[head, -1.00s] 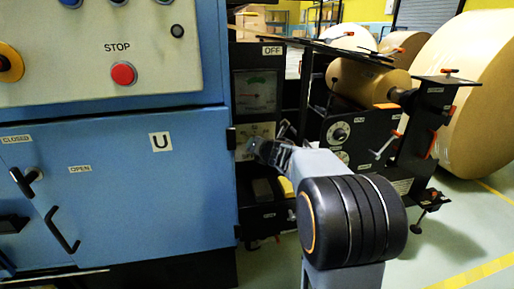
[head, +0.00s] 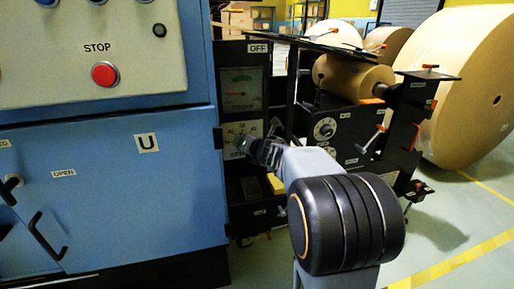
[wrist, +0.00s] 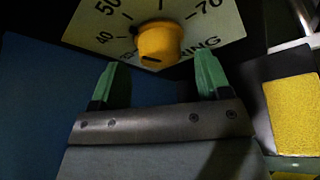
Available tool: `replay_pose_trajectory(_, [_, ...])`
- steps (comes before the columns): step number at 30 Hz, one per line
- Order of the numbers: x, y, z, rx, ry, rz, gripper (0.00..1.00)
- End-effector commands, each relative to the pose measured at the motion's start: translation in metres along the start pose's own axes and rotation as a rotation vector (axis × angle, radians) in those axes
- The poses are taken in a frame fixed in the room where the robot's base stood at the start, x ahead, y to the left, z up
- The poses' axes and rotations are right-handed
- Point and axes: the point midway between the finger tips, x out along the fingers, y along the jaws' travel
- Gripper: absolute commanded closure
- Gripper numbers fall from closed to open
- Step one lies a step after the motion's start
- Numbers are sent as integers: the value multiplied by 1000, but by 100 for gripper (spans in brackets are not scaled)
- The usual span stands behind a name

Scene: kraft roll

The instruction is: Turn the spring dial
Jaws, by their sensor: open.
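The spring dial is a yellow knob (wrist: 160,43) on a pale plate (wrist: 215,22) marked with numbers and lettering ending in "RING". It is near the top middle of the wrist view. My gripper (wrist: 162,75) is open, its two green fingers apart and empty, just below the knob and roughly in line with it. I cannot tell the exact gap in depth. In the head view the dial plate (head: 246,130) is on the dark panel beside the blue cabinet, and my gripper (head: 256,148) covers its lower part. The knob is hard to make out there.
A gauge (head: 241,90) sits above the dial plate. The blue cabinet (head: 110,200) with a red STOP button (head: 105,74) stands to the left. A black stand with another dial (head: 325,129) and large paper rolls (head: 470,85) are to the right. A yellow block (wrist: 292,112) is right of my gripper.

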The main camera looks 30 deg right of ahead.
Motion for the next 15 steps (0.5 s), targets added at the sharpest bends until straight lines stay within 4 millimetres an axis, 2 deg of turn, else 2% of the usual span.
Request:
replay_pose_trajectory(6, [-48, 2, 5, 1, -4, -2, 29])
replay_pose_trajectory(15, [-99, 2, 4, -1, -3, -1, 29])
